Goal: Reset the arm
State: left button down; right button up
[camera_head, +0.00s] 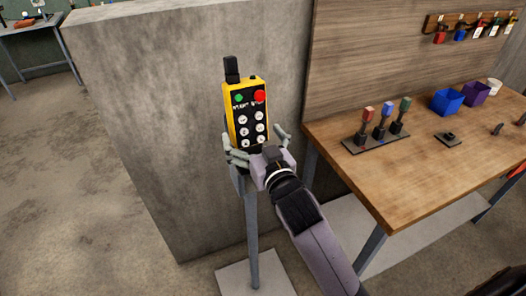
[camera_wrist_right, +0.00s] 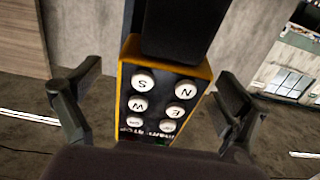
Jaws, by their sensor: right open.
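My right gripper (camera_head: 258,146) is open in front of the lower half of a yellow control box on a stand. The control box (camera_head: 238,103) has a green button (camera_head: 239,97), a red button (camera_head: 260,96) and several white round buttons. In the right wrist view the control box (camera_wrist_right: 160,105) lies between the two spread fingers of the gripper (camera_wrist_right: 155,100), with a gap on each side. The white buttons there carry letters, among them S, N and W. My left gripper is not in view.
A wooden table (camera_head: 440,170) stands at the right, holding a rack of coloured-handled tools (camera_head: 376,142), a blue bin (camera_head: 447,101), a purple bin (camera_head: 476,92) and a white cup (camera_head: 494,86). A concrete wall (camera_head: 170,100) rises behind the control box. Open floor (camera_head: 60,180) lies at the left.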

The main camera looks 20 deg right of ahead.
jog(key=s, duration=1)
notch_tip(320, 180, down, 25)
jog(key=w+a+n+g, duration=0.2)
jog(key=g, duration=0.3)
jog(key=s+d+f+g, duration=0.1)
jog(key=s+f+g, duration=0.15)
jog(key=f, duration=0.65)
jog(key=s+f+g, duration=0.1)
jog(key=s+f, duration=0.3)
jog(key=f, duration=0.5)
jog(key=s+d+f+g, duration=0.3)
jog(key=s+f+g, duration=0.1)
jog(key=s+f, duration=1)
jog(key=s+d+f+g, duration=0.2)
jog(key=s+f, duration=0.3)
jog(key=s, duration=0.5)
jog(key=s+d+f+g, duration=0.2)
jog(key=s+f, duration=0.3)
jog(key=s, duration=0.5)
jog(key=shift+d+f+h+b, duration=0.2)
jog(key=shift+f+h+b, duration=0.1)
jog(key=shift+w+g, duration=0.1)
jog(key=shift+g, duration=0.15)
